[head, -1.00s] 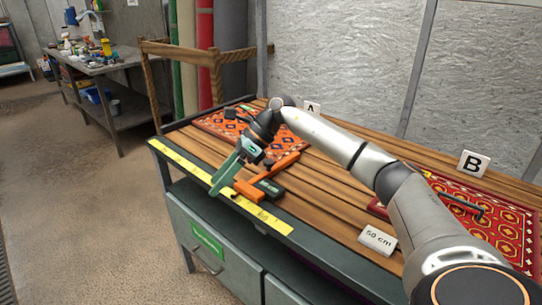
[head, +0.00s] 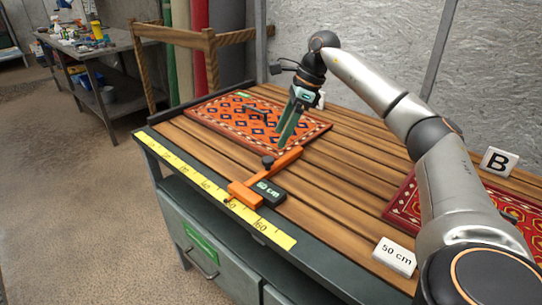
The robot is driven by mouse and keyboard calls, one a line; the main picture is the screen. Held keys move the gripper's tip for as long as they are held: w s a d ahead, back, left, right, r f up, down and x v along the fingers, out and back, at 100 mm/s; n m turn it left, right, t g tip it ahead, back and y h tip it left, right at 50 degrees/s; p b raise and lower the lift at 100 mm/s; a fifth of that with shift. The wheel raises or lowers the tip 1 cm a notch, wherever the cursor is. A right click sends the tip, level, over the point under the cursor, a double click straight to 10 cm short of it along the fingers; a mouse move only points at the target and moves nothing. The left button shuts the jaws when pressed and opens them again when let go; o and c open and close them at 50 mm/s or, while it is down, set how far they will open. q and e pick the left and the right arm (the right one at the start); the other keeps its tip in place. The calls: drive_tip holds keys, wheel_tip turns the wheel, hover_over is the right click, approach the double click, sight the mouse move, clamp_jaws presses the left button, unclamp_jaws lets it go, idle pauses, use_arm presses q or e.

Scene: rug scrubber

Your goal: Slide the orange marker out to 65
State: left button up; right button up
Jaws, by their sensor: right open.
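The orange marker (head: 243,192) sits at the front edge of the slatted table, beside the yellow ruler (head: 265,226). My right gripper (head: 287,135) is open and empty, fingers pointing down, above the far end of the marker's bar and apart from the knob. My left gripper is not in view.
A patterned orange rug (head: 225,112) lies behind the marker. A red rug (head: 405,210) lies at right, partly hidden by my right arm, near a sign B (head: 498,162). A "50 cm" card (head: 395,256) stands at the front right. Slats between the marker and card are clear.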

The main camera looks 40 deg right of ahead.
sight(269, 159)
drive_tip(key=x, duration=0.7)
drive_tip(key=shift+w+a+f+b, duration=0.15)
drive_tip(key=shift+f+b, duration=0.2)
drive_tip(key=shift+b, duration=0.05)
drive_tip(key=shift+c, duration=0.3)
clamp_jaws()
idle(0.6)
